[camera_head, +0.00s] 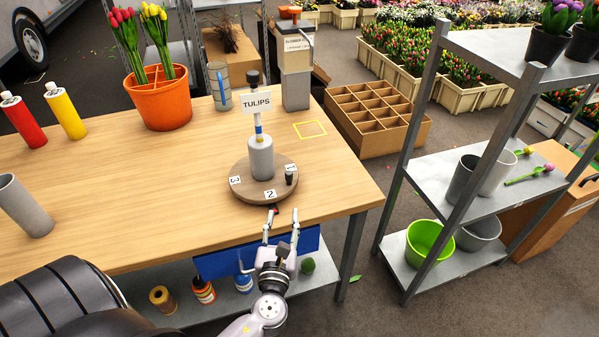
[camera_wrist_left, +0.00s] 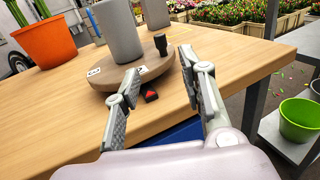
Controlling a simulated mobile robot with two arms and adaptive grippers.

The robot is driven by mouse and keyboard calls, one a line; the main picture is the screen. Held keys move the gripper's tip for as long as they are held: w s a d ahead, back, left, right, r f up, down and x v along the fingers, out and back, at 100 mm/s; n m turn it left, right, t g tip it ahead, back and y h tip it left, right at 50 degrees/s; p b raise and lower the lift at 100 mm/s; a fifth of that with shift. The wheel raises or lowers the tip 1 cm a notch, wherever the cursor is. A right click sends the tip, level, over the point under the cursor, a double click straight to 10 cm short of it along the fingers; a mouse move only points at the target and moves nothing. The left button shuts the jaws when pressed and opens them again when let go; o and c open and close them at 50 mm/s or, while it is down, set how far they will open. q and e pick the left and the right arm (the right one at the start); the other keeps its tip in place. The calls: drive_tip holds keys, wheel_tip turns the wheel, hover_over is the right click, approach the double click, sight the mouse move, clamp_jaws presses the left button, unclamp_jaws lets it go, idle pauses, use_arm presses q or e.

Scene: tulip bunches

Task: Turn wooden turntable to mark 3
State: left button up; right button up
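The round wooden turntable (camera_head: 247,190) lies on the table near its front edge, with labels 3 on the left, 2 at the front and 1 at the right. A dark upright knob (camera_head: 290,177) stands on its right side by label 1. A red-and-black pointer (camera_head: 274,209) sits on the table at the turntable's front, nearest label 2; its red triangle shows in the left wrist view (camera_wrist_left: 150,95). A grey cylinder with a TULIPS sign (camera_head: 257,102) stands on the turntable. My left gripper (camera_head: 281,220) is open and empty, just in front of the turntable. My right gripper is out of view.
An orange pot of tulips (camera_head: 160,105), red and yellow bottles (camera_head: 64,112) and a grey cup (camera_head: 24,207) stand on the table (camera_head: 120,200), clear of the turntable. A blue panel (camera_head: 215,263) hangs below the front edge. A metal shelf (camera_head: 470,185) stands right.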

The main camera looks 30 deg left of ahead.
use_arm(q)
drive_tip(key=p, duration=0.1)
approach(288, 176)
drive_tip(key=x, duration=1.1)
drive_tip(key=shift+w+p, duration=0.1)
drive_tip(key=shift+p, duration=0.2)
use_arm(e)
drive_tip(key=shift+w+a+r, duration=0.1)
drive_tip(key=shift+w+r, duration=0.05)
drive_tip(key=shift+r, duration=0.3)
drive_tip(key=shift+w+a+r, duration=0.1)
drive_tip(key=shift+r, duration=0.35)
use_arm(q)
drive_tip(key=c, duration=0.8)
clamp_jaws()
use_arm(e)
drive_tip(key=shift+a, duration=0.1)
